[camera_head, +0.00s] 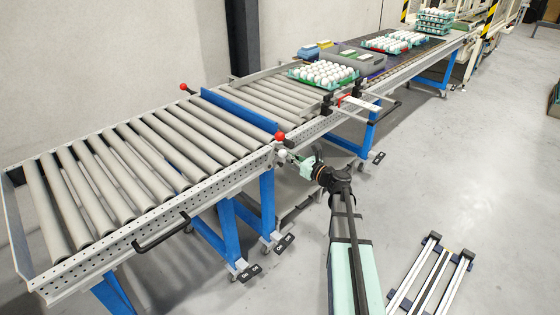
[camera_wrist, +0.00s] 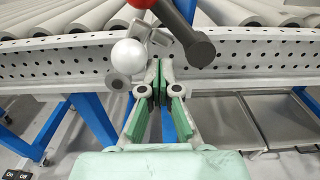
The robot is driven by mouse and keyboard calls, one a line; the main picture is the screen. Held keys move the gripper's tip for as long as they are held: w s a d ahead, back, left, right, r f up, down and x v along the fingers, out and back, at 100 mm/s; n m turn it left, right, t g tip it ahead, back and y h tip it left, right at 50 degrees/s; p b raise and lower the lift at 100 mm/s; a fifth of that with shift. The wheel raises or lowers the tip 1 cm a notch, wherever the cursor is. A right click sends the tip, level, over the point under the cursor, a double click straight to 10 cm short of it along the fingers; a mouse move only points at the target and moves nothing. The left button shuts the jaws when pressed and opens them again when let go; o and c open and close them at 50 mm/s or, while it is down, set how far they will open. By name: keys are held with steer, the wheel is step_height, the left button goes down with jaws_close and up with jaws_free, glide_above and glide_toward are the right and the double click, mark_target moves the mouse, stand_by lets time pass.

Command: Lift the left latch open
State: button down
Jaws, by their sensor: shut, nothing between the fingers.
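At the near rail of the roller conveyor, a red ball knob (camera_head: 280,136) sits at the end of the blue bar (camera_head: 235,108), with a white ball (camera_head: 282,154) just below it. In the wrist view the white ball (camera_wrist: 128,56) is at upper left, by a metal bracket (camera_wrist: 158,34) and a dark grey handle (camera_wrist: 195,42). I cannot tell exactly which of these parts is the left latch. My gripper (camera_wrist: 161,92) is shut and empty, with green pads, just below and right of the white ball. In the head view my gripper (camera_head: 291,157) is beside the rail.
The perforated rail (camera_wrist: 250,55) runs close in front of my gripper. Blue legs (camera_head: 268,203) stand under the rail. A red-and-white fitting (camera_head: 358,103) juts from the rail to the right.

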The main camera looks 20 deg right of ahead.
steer(key=shift+a+r, duration=0.1)
stand_by(0.3)
steer(key=shift+s+a+r+p, duration=0.3)
steer(key=shift+a+r+p, duration=0.25)
steer(key=shift+r, duration=0.1)
steer(key=shift+a, duration=0.1)
steer(key=shift+s+a+r, duration=0.2)
steer(key=shift+a+r, duration=0.1)
steer(key=shift+a, duration=0.1)
steer(key=shift+s+a+r+p, duration=0.15)
steer(key=shift+a+r+p, duration=0.05)
steer(key=shift+a+p, duration=0.1)
stand_by(0.4)
steer(key=shift+s+a+r, duration=0.25)
steer(key=shift+s+a, duration=0.05)
steer(key=shift+a, duration=0.35)
glide_toward(282, 155)
steer(key=shift+w+d+r+p, duration=0.15)
steer(key=shift+w+d+p, duration=0.1)
steer(key=shift+w, duration=0.25)
steer(key=shift+w+d+r+p, duration=0.15)
steer(key=shift+w+d+p, duration=0.1)
steer(key=shift+w, duration=0.25)
